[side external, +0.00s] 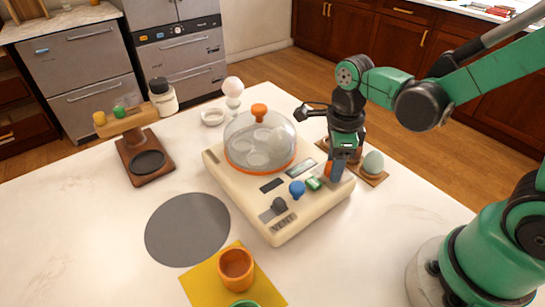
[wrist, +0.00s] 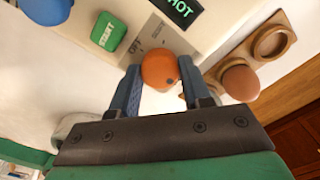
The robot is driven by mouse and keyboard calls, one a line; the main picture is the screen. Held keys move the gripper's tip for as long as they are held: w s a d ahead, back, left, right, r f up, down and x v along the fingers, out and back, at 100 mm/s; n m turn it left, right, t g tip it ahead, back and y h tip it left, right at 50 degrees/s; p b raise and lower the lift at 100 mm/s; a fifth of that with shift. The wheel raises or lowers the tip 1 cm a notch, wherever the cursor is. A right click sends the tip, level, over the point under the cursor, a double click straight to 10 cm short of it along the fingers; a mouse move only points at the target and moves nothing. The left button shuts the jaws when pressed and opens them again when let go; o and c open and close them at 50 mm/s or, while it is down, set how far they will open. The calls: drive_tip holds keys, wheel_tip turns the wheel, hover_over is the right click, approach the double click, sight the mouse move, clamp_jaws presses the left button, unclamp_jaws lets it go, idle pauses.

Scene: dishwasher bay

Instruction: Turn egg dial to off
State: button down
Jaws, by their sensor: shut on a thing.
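The egg dial (wrist: 159,68) is a round orange knob with a small dark mark on its lower right edge, seen in the wrist view. It sits between the two blue fingers of my gripper (wrist: 162,88), which is shut on it. In the side view a bit of the orange dial (side external: 328,168) shows beside the fingers of my gripper (side external: 336,172), at the right end of the cream cooker (side external: 240,205). A grey plate with lettering lies under the dial; the fingers and knob partly hide it, and I cannot read the dial's setting for sure.
On the cooker are a blue knob (side external: 297,188), a green START button (side external: 313,183), a dark VENT knob (side external: 279,204) and a clear dome (side external: 260,140). A wooden egg tray (side external: 374,178) stands close to the right of my gripper.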

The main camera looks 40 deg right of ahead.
drive_tip(key=n, duration=1.7)
drive_tip(key=shift+n, duration=0.3)
drive_tip(key=n, duration=1.3)
drive_tip(key=shift+n, duration=2.2)
